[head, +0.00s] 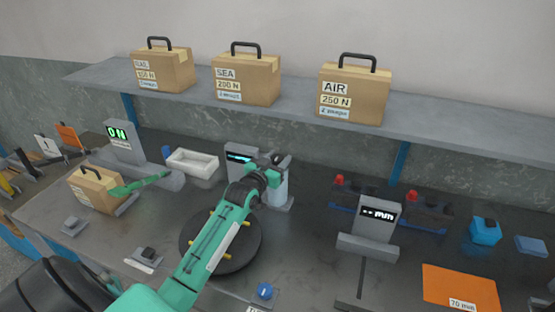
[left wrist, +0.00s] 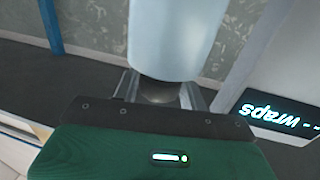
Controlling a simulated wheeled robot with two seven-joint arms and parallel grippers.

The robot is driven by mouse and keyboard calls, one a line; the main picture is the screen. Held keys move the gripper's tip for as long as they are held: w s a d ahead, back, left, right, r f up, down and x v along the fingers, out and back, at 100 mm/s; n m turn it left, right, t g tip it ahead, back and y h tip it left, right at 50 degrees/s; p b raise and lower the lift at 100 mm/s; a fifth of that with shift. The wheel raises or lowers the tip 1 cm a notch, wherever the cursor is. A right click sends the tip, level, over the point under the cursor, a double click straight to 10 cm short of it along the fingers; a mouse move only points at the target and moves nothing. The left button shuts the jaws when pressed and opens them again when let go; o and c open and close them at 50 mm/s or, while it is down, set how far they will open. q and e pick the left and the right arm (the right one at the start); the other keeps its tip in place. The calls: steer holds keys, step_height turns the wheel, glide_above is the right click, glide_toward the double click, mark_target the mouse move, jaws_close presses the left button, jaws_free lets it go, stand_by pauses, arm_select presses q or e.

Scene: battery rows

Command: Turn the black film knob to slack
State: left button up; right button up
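A small black knob (head: 149,253) sits on a labelled plate at the bench's front left; I cannot tell for sure that it is the film knob. My left gripper (head: 275,165) is at the pale film roll (head: 280,190), behind the black turntable (head: 193,245) and far from that knob. In the left wrist view its grey fingers (left wrist: 158,90) stand apart below the pale roll (left wrist: 170,35), with a dark rounded part between them. No grip on it shows. My right gripper is not in view.
A "wraps" display (head: 240,155) stands beside the roll. A cardboard case (head: 95,188) and a scale display (head: 122,133) are at left. A "mm" gauge (head: 376,212) and an orange sheet (head: 460,288) are at right. A blue knob (head: 264,291) is at the front.

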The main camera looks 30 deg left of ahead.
arm_select(q)
steer(key=o, duration=0.3)
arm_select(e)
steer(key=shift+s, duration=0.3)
arm_select(q)
steer(key=shift+s, duration=0.1)
steer(key=shift+s+f, duration=0.15)
steer(key=shift+s, duration=0.15)
steer(key=s+b, duration=0.2)
steer(key=s, duration=1.1)
steer(key=shift+d, duration=0.4)
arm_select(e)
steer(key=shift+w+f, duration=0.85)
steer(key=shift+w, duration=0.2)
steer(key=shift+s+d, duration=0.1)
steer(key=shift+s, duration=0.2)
